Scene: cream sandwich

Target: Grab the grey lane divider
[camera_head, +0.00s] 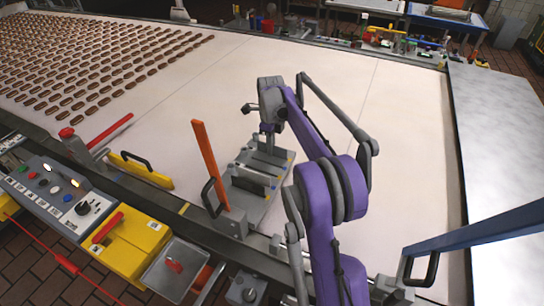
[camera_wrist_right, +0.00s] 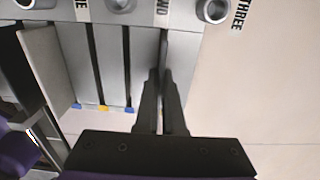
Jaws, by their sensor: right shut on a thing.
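The grey lane divider (camera_head: 247,199) stands on the near edge of the white belt, left of my right arm, with several upright plates. It also shows in the right wrist view (camera_wrist_right: 145,45), as light grey plates with blue and yellow marks at their ends. My right gripper (camera_head: 268,132) comes down on its far part. In the right wrist view my right gripper (camera_wrist_right: 161,78) has its black fingers close together, shut on a thin grey plate of the divider. The fingertips' contact is partly hidden. My left gripper is not in view.
An orange bar (camera_head: 208,160) stands close left of the divider. A yellow guard (camera_head: 140,170) and a control panel (camera_head: 55,195) line the near edge. Rows of brown biscuits (camera_head: 90,65) cover the far left belt. A blue bar (camera_head: 480,232) juts in from the right.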

